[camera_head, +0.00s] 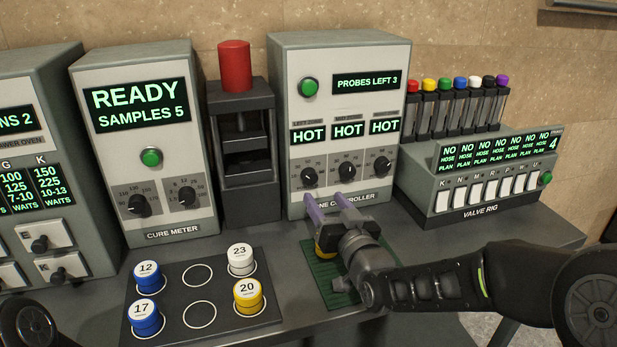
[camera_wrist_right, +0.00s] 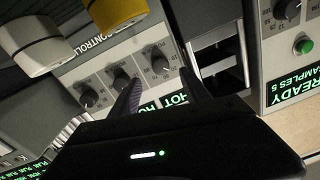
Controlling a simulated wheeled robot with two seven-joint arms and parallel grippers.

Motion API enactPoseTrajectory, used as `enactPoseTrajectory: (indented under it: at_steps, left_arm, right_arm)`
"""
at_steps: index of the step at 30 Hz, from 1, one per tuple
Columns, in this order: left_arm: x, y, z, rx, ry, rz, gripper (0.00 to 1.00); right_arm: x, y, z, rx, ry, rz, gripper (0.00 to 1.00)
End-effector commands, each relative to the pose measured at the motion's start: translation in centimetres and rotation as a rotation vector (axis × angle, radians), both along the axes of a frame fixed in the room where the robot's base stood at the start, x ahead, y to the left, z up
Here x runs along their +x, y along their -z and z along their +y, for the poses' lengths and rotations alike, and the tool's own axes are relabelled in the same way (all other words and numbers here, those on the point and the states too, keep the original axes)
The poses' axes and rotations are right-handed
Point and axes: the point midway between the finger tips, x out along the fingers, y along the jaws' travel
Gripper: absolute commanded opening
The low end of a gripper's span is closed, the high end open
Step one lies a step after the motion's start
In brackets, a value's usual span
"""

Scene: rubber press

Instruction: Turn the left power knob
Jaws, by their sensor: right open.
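The zone controller (camera_head: 348,55) is a grey box with three black knobs under three HOT displays. Its left knob (camera_head: 309,177) points at its dial beside the middle knob (camera_head: 347,170) and right knob (camera_head: 382,164). The wrist view shows the panel turned over, with the left knob (camera_wrist_right: 160,65) at the right of the row. My right gripper (camera_head: 325,202) is open, with purple-grey fingers pointing at the panel just below the left and middle knobs. The fingers (camera_wrist_right: 161,88) look empty. I cannot tell whether they touch the panel.
A yellow piece (camera_head: 323,248) on the green mat (camera_head: 318,272) is partly hidden by my right gripper. Numbered cans stand on the black tray (camera_head: 198,334). The cure meter (camera_head: 140,60), a press with a red top (camera_head: 234,65) and the valve rig (camera_head: 480,215) stand nearby.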

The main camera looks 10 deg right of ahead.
Motion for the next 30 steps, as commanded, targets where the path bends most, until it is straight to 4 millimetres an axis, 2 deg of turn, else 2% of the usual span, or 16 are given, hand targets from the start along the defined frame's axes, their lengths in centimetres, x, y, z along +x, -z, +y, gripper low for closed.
enactPoseTrajectory:
  at_steps: [7, 11, 24, 30]
  left_arm:
    - [0.0, 0.0, 0.0, 0.0, 0.0, 0.001, 0.36]
    - [0.0, -0.1, 0.0, 0.0, 0.0, 0.0, 0.36]
    - [0.0, -0.8, 0.0, 0.0, -0.001, 0.0, 0.36]
    - [0.0, -0.8, 0.0, 0.0, -0.001, 0.0, 0.36]
  right_arm:
    - [0.1, 0.0, 0.0, 0.0, 0.0, 0.001, 0.55]
    - [0.8, 0.0, 0.1, -0.001, 0.0, 0.002, 0.55]
    - [6.8, 0.0, 0.8, -0.002, 0.001, 0.002, 0.55]
    - [7.8, 0.1, 0.9, 0.0, 0.001, 0.002, 0.55]
